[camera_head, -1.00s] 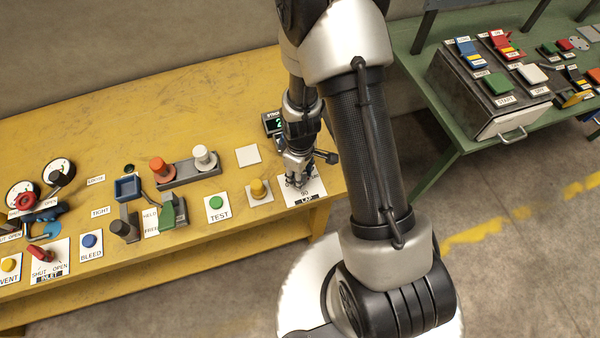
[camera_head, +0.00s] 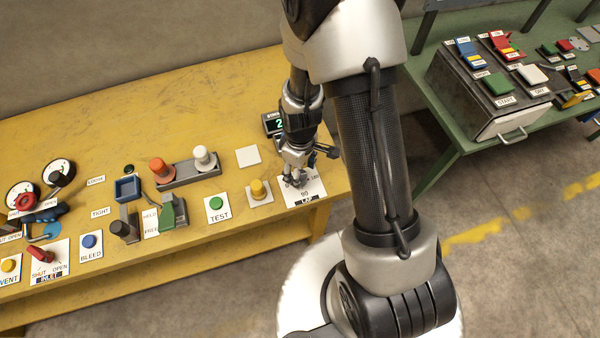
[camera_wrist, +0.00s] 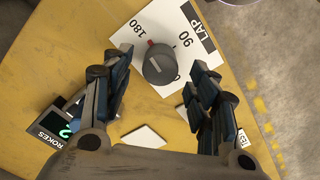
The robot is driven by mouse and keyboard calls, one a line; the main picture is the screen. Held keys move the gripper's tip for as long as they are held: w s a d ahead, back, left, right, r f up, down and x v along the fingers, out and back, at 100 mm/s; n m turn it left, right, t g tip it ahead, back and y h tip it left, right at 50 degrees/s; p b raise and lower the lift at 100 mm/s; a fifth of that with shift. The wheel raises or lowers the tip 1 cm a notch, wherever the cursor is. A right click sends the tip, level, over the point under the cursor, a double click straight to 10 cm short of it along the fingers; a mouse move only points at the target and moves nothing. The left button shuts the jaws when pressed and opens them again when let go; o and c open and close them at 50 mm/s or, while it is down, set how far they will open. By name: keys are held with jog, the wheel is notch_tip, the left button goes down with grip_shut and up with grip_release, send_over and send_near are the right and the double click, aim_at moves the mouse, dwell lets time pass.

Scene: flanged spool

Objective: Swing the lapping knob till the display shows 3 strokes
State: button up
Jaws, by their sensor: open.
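The lapping knob (camera_wrist: 159,66) is a dark grey round knob with a red pointer mark, on a white plate (camera_wrist: 201,47) marked LAP, 90 and 180. In the wrist view the red mark points up and left, toward the 180 side. My gripper (camera_wrist: 165,80) is open, with a finger on each side of the knob and gaps visible between. In the head view my gripper (camera_head: 298,180) is over the LAP plate and hides most of the knob. The strokes display (camera_head: 274,123) reads 2 in green; it shows partly in the wrist view (camera_wrist: 62,127).
A yellow push button (camera_head: 259,189) and a green TEST button (camera_head: 215,203) stand left of the LAP plate. The yellow table's right edge is close to the LAP plate. A green bench (camera_head: 450,150) stands at right.

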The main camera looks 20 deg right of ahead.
notch_tip(320, 180, up, 9)
dwell(0.3)
dwell(0.7)
